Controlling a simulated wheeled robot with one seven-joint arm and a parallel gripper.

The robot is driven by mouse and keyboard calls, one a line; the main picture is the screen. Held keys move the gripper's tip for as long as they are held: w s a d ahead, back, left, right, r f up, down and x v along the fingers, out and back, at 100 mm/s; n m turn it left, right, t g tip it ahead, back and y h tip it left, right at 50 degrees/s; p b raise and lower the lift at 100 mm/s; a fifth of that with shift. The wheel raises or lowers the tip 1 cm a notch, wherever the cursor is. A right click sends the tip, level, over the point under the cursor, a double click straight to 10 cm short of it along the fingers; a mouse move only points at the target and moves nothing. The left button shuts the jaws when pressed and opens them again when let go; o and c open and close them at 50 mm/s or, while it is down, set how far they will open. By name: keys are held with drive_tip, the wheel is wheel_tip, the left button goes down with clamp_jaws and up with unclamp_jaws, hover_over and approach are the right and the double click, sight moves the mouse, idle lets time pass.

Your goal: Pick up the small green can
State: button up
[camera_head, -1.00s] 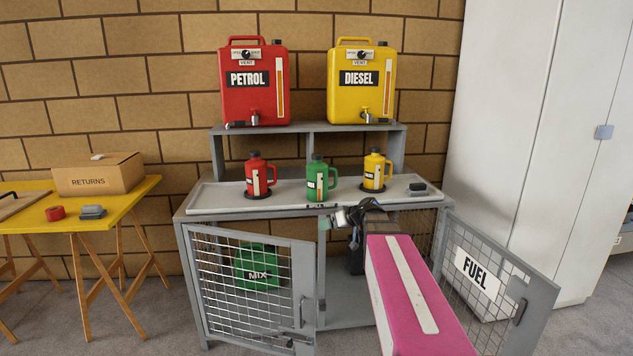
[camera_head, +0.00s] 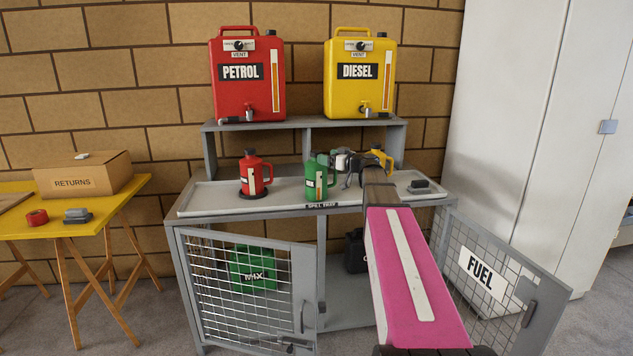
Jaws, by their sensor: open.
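The small green can (camera_head: 316,182) stands upright on the grey spill tray (camera_head: 215,200) on top of the cabinet, between the red and yellow cans. It has a pale label and a handle on its right side. My gripper (camera_head: 340,163) is open just to the right of the can, at about the height of its upper part. The fingertips are small and partly overlap the can's handle side in the picture, so I cannot tell whether they touch it. Nothing shows between the jaws.
A small red can (camera_head: 252,176) stands left on the tray. A small yellow can (camera_head: 379,158) is mostly hidden behind my arm. Petrol (camera_head: 245,95) and diesel (camera_head: 342,95) containers stand on the shelf.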

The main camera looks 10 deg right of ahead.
sight(317, 151)
drive_tip(key=shift+x, duration=2.9)
drive_tip(key=shift+s+a+r, duration=0.1)
drive_tip(key=shift+s+r, duration=0.05)
clamp_jaws()
